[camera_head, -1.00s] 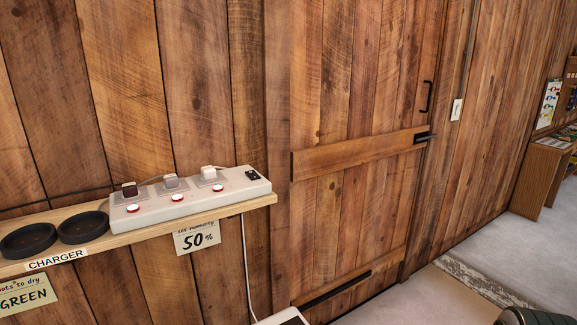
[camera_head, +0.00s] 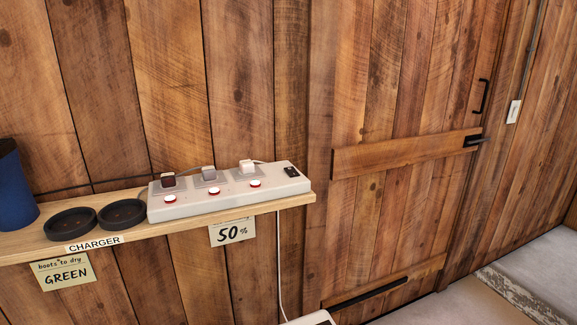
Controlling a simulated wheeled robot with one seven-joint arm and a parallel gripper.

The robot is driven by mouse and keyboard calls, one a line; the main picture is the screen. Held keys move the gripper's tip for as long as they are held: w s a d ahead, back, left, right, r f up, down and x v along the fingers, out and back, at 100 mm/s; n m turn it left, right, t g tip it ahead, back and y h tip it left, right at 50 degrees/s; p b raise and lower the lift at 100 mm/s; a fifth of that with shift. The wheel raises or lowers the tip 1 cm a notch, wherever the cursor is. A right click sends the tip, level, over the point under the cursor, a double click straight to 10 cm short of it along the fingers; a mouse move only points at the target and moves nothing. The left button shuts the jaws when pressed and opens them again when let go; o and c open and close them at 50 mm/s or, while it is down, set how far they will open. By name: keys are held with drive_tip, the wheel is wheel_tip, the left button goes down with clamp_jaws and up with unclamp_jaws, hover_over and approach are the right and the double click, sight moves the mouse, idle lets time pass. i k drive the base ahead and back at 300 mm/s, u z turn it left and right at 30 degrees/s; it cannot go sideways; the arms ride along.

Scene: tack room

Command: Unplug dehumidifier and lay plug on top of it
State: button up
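A white power strip (camera_head: 232,191) lies on a wooden wall shelf. Three plugs sit in it: a dark brown one (camera_head: 168,180) at left, a grey one (camera_head: 208,173) in the middle and a white one (camera_head: 247,166) at right. A red-and-white button is in front of each plug. A white cable (camera_head: 279,262) hangs below the shelf toward a pale top (camera_head: 312,318) cut off at the bottom edge, possibly the dehumidifier. Which plug that cable belongs to is not clear. My gripper is not in view.
Two round black charger pads (camera_head: 96,217) and a blue cylinder (camera_head: 15,187) stand on the shelf (camera_head: 30,242) at left. Notes reading "50%" (camera_head: 232,231) and "GREEN" (camera_head: 65,271) hang below it. A wooden door (camera_head: 400,150) is at right, with clear floor (camera_head: 440,306) before it.

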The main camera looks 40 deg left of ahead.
sight(246, 167)
drive_tip(key=z, duration=0.05)
drive_tip(key=i, duration=4.05)
drive_tip(key=u, duration=4.65)
drive_tip(key=i, duration=1.45)
drive_tip(key=u, duration=0.05)
